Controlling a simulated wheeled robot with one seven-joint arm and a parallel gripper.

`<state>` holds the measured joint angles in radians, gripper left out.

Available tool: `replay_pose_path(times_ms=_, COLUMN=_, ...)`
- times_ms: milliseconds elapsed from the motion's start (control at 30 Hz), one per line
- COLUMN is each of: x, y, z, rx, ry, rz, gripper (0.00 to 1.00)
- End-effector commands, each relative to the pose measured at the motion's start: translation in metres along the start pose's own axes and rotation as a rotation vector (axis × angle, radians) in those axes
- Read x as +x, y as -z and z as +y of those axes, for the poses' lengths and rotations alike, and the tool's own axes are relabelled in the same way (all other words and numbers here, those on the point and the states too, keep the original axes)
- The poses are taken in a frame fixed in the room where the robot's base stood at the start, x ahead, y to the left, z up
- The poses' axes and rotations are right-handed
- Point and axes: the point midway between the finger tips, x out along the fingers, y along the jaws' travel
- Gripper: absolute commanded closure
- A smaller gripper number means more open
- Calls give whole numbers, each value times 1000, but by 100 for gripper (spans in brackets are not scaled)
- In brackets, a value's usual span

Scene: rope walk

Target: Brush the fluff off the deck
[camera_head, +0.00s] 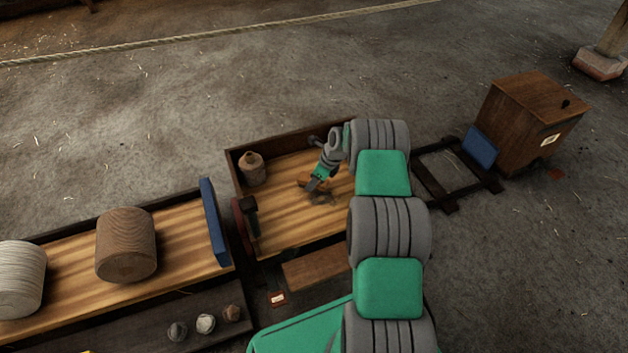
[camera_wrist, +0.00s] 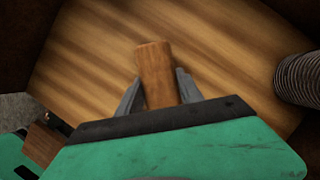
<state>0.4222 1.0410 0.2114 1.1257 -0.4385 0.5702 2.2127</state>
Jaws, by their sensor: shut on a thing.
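The deck (camera_head: 290,170) is a striped wooden bed with dark raised walls, and it also fills much of the wrist view (camera_wrist: 95,55). My gripper (camera_head: 316,184) is low over the middle of the deck. In the wrist view my gripper (camera_wrist: 157,92) has its two grey fingers on either side of a brown wooden handle (camera_wrist: 154,65), which seems to be the brush's. The bristles are hidden. A small greyish-brown patch, possibly fluff (camera_head: 322,199), lies on the deck just below the fingers; its edges are hard to tell from the brush.
A brown bobbin (camera_head: 252,168) stands in the deck's back left corner; a ribbed spool shows in the wrist view (camera_wrist: 300,78). A dark fitting (camera_head: 251,217) is at the left edge. Another bed with large spools (camera_head: 126,245) is left, a wooden box (camera_head: 534,115) right.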

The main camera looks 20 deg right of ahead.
Motion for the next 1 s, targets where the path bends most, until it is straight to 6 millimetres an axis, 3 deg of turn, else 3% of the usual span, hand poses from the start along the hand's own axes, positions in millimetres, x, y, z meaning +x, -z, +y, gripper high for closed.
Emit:
replay_pose_path(times_ms=700, x=14, y=6, z=0, rx=0, ry=1, rz=-1, gripper=100)
replay_pose_path(times_ms=1000, x=2, y=14, z=12, rx=2, ry=-1, rz=1, gripper=100)
